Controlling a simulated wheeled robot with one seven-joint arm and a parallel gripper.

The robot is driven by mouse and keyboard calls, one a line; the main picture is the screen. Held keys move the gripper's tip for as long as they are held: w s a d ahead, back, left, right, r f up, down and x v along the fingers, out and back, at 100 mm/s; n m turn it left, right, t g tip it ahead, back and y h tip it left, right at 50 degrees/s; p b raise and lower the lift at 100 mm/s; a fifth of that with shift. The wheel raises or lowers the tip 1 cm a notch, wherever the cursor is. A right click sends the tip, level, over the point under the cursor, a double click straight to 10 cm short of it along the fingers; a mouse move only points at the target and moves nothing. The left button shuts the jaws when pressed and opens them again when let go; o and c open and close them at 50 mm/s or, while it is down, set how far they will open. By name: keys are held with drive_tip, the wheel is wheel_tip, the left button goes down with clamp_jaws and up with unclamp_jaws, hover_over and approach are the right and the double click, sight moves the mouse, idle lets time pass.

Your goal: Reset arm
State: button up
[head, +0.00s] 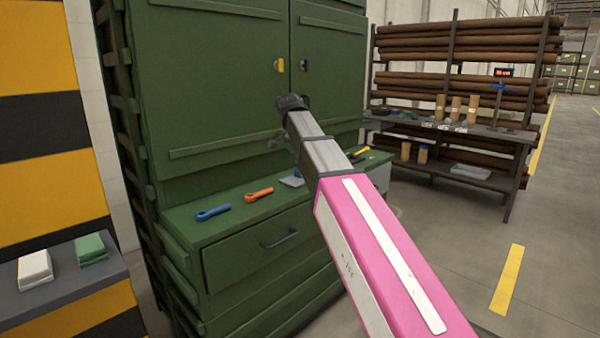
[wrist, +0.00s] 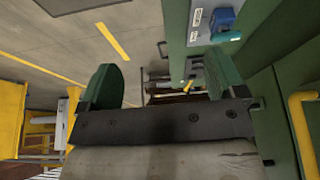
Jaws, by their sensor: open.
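My gripper (wrist: 164,84) shows in the wrist view with its two green fingers spread wide apart and nothing between them. In the head view my pink and grey arm reaches up in front of the green cabinet (head: 210,75). The gripper end (head: 281,138) is hard to make out there against the green doors, and it is above the cabinet's ledge. The cabinet doors look closed, with a yellow latch (head: 279,65) on the left door. In the wrist view a yellow handle (wrist: 302,125) on green metal stands to the right of my gripper.
A blue tool (head: 213,212) and an orange tool (head: 259,194) lie on the cabinet ledge. White cloths (head: 35,268) and a green cloth (head: 91,247) lie on a shelf at left. A rack of brown rolls (head: 470,45) stands at right. Floor is open at far right.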

drive_tip(key=s+d+f+n+g+y, duration=0.15)
drive_tip(key=s+d+f, duration=0.3)
drive_tip(key=f, duration=0.75)
drive_tip(key=s+d+f+n, duration=0.3)
drive_tip(key=s+d+f, duration=0.15)
drive_tip(key=f, duration=0.65)
drive_tip(key=s+d+f+n+g+y, duration=0.15)
drive_tip(key=s+d+f, duration=0.3)
drive_tip(key=f, duration=0.75)
drive_tip(key=s+d+f+n, duration=0.2)
drive_tip(key=s+d+f, duration=0.3)
drive_tip(key=s+f, duration=0.4)
drive_tip(key=shift+s+f, duration=0.3)
drive_tip(key=shift+f, duration=0.25)
